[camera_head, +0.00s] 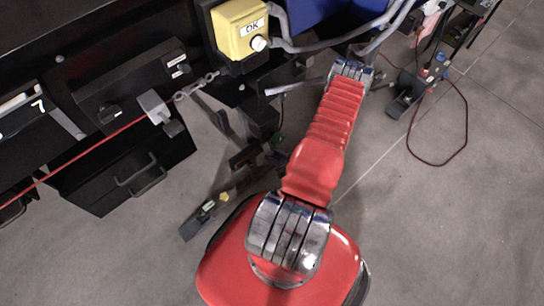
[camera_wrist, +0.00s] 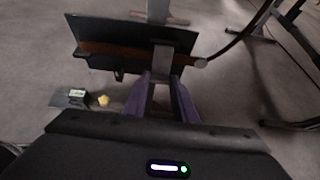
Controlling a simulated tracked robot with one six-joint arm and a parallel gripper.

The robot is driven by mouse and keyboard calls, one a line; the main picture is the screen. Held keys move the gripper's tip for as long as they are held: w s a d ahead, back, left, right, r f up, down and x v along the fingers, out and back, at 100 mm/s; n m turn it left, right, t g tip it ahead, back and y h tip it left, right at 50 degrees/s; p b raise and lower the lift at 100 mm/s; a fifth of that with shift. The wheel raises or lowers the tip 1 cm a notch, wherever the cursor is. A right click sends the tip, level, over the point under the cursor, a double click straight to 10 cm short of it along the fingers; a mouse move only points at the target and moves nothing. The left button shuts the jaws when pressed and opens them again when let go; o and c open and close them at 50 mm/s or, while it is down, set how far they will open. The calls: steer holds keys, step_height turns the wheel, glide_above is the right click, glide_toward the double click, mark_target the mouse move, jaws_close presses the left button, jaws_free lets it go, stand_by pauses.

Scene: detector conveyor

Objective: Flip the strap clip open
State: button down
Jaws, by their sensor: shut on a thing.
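In the wrist view my gripper (camera_wrist: 163,84) has its two purple-tinted fingers on either side of a narrow grey strip-like part (camera_wrist: 163,58) and is shut on it. The strip runs up across a wide dark panel (camera_wrist: 105,45) with a brown band. I cannot tell for sure whether the strip belongs to the strap clip. In the head view a grey clip-like block (camera_head: 153,106) sits at the end of a red strap (camera_head: 85,156), beside a short chain (camera_head: 197,86). My fingertips cannot be made out in the head view.
A black drawer with a handle (camera_head: 125,178) is at left. A dark red cable (camera_head: 438,163) loops on the grey floor at right. Open floor lies at lower left.

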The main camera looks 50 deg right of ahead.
steer(key=shift+r+g, duration=0.6)
steer(key=shift+g, duration=0.2)
steer(key=c, duration=1.4)
jaws_free()
steer(key=shift+c, duration=0.2)
steer(key=shift+s+r, duration=0.1)
steer(key=v, duration=1.3)
steer(key=shift+s+r, duration=0.2)
steer(key=shift+r, duration=0.05)
steer(key=shift+d, duration=0.15)
